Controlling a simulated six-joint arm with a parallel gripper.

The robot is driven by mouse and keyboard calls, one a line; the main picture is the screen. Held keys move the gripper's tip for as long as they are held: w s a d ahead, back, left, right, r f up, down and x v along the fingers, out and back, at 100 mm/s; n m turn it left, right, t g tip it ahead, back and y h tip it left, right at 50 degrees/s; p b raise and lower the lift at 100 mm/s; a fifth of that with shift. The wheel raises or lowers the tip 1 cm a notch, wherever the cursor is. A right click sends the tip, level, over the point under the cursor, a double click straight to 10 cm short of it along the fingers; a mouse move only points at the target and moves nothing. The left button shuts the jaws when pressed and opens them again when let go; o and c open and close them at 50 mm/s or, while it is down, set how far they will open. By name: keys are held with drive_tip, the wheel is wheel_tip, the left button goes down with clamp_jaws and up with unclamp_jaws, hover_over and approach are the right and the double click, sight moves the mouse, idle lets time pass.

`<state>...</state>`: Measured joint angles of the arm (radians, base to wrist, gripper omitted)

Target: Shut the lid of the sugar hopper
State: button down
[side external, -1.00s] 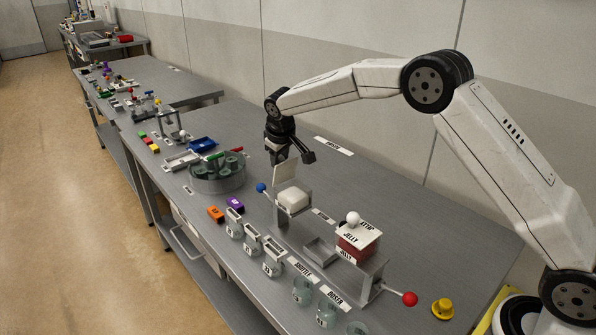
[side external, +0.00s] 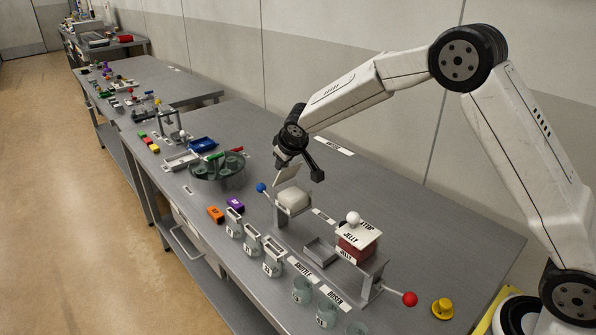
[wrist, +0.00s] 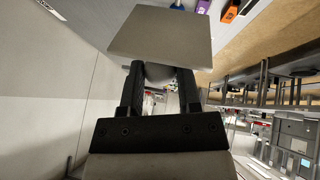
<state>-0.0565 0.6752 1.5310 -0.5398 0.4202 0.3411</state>
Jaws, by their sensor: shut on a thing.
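The sugar hopper (side external: 293,201) is a small pale box on a grey stand, in the middle of the side view. Its lid (side external: 288,174) is a thin pale plate, raised and tilted over the back of the hopper. My gripper (side external: 280,160) is at the lid's upper part, behind it. In the wrist view my gripper (wrist: 158,72) is shut on a rounded knob (wrist: 158,74) on the lid's outer face. The lid (wrist: 160,33) spans the space beyond the fingertips and hides the hopper there.
A second hopper, labelled jelly (side external: 355,240), has a lid with a white ball knob and stands to the right. A blue-knobbed lever (side external: 262,188) is at the sugar hopper's left. Several glass jars line the front. A round grey carousel (side external: 217,178) stands farther left.

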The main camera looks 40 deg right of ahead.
drive_tip(key=shift+w+r, duration=0.1)
drive_tip(key=shift+r, duration=0.05)
drive_tip(key=shift+c, duration=1.5)
unclamp_jaws()
drive_tip(key=v, duration=0.7)
drive_tip(key=shift+s+r, duration=0.3)
drive_tip(key=shift+a, duration=0.1)
